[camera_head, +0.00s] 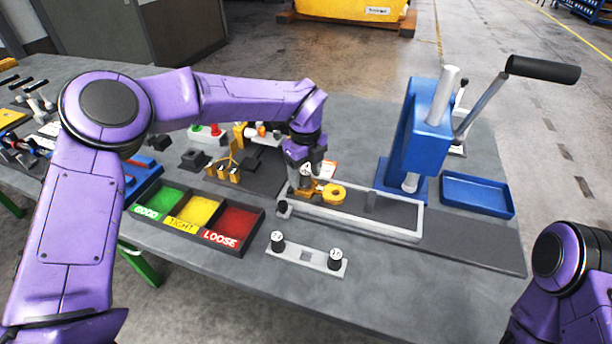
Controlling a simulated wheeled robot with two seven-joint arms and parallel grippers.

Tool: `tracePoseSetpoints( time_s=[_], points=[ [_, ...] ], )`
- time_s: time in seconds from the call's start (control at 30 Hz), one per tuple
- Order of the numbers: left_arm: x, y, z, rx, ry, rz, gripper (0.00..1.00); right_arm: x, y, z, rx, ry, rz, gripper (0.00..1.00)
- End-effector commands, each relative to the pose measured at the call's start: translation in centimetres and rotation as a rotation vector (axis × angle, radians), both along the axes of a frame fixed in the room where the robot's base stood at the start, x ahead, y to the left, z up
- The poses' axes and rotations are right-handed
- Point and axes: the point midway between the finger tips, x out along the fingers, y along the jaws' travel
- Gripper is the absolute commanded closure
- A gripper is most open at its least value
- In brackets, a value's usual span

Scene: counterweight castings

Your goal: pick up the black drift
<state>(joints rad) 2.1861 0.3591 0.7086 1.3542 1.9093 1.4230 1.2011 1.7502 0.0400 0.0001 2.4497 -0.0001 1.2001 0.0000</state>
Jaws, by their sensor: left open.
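My left gripper (303,186) is open and points down over the left end of a light-rimmed tray (330,219). A yellow casting with a round eye (332,194) lies in that tray, right at the fingers. I cannot tell whether they touch it. A small black piece (283,208) sits at the tray's front left corner. I cannot tell for sure which of these dark pieces is the black drift. My right gripper is out of view.
A blue lever press (425,130) stands behind the tray, with an empty blue tray (478,194) to its right. Green, yellow and red sorting bins (236,256) lie front left. A pale plate with two black knobs (306,257) lies in front. The right front is bare.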

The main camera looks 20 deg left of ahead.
Motion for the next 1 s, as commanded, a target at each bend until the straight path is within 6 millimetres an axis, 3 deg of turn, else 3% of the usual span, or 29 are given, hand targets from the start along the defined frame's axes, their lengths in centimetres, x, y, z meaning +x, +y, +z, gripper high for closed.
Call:
tracePoseSetpoints(
  time_s=[0.07,0.2,0.27,0.67,0.8,0.87,1.0],
  points=[
    [0.0,0.0,0.0,0.000,0.000,0.000,0.38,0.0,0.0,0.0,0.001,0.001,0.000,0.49],
    [0.0,0.0,0.0,0.000,0.000,0.000,0.84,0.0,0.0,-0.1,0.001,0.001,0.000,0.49],
    [0.0,0.0,0.0,0.000,0.000,0.000,0.99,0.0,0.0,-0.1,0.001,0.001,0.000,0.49],
    [0.0,0.0,0.8,0.001,-0.003,-0.001,1.00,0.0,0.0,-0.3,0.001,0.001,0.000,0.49],
    [0.1,0.0,3.1,-0.001,-0.006,0.000,1.00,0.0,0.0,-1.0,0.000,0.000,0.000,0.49],
    [-0.9,-0.6,4.1,0.000,-0.006,-0.004,1.00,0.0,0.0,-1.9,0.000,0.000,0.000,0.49],
    [-3.7,-2.3,7.9,-0.002,-0.008,-0.003,1.00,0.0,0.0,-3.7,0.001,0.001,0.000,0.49]
  ],
)
